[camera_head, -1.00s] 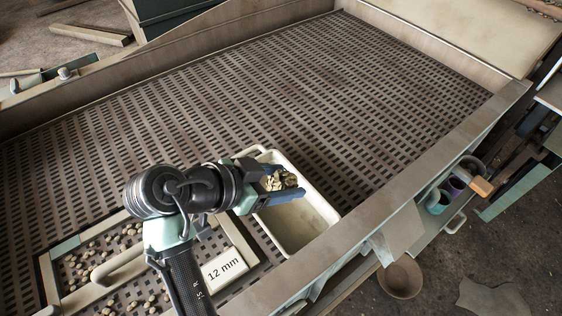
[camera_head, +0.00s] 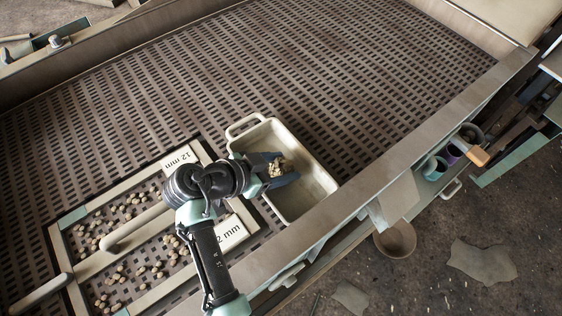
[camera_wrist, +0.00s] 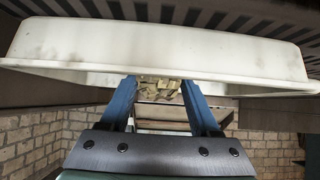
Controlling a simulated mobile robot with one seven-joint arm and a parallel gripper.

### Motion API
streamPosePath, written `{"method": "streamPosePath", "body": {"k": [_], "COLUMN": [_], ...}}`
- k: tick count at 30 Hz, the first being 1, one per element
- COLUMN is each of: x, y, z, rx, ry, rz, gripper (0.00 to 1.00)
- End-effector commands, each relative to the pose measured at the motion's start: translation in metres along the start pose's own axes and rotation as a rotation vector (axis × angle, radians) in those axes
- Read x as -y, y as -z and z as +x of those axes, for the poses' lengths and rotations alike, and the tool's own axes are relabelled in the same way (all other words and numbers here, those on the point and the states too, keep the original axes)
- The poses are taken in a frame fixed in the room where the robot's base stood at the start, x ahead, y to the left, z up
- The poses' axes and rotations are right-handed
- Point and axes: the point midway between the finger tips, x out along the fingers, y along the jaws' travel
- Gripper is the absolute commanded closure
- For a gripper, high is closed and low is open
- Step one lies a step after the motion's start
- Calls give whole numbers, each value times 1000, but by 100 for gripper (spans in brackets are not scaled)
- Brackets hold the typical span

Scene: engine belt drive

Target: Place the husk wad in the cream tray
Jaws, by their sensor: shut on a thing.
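The husk wad (camera_head: 277,168) is a small, crumpled, tan clump. My gripper (camera_head: 282,175) is shut on it, with a blue finger on either side. In the head view the wad shows over the inside of the cream tray (camera_head: 317,192), a deep rectangular tray with a looped handle at its far left end. In the wrist view the wad (camera_wrist: 158,88) sits between the blue fingertips, and the pale tray (camera_wrist: 150,45) fills the upper part. The wad's height above the tray floor is hard to tell. My wrist hides part of the tray's left side.
The tray stands on a slotted deck (camera_head: 250,70) with a raised wooden rim (camera_head: 400,160) at the right. A framed sieve (camera_head: 72,215) with several pebbles and "12 mm" labels lies at the left. Cups (camera_head: 432,168) and a bowl (camera_head: 396,240) are outside the rim.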

Motion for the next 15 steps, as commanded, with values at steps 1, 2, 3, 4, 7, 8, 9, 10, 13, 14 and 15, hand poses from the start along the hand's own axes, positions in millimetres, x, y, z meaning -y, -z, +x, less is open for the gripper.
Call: {"method": "streamPosePath", "body": {"k": [1,2,3,4,7,8,9,10,13,14,15], "x": [0,0,0,0,0,0,0,0,0,0,0], "y": [0,0,0,0,-2,-1,-1,-1,-1,-1,-1], "z": [0,0,0,0,2,1,1,1,1,1,1], "rx": [0,0,0,0,0,0,0,0,0,0,0], "ry": [0,0,0,0,0,0,0,0,0,0,0], "rz": [1,1,1,1,1,1,1,1,0,1,0], "gripper": [90,90,90,90,90,33,26,21,7,7,7]}}
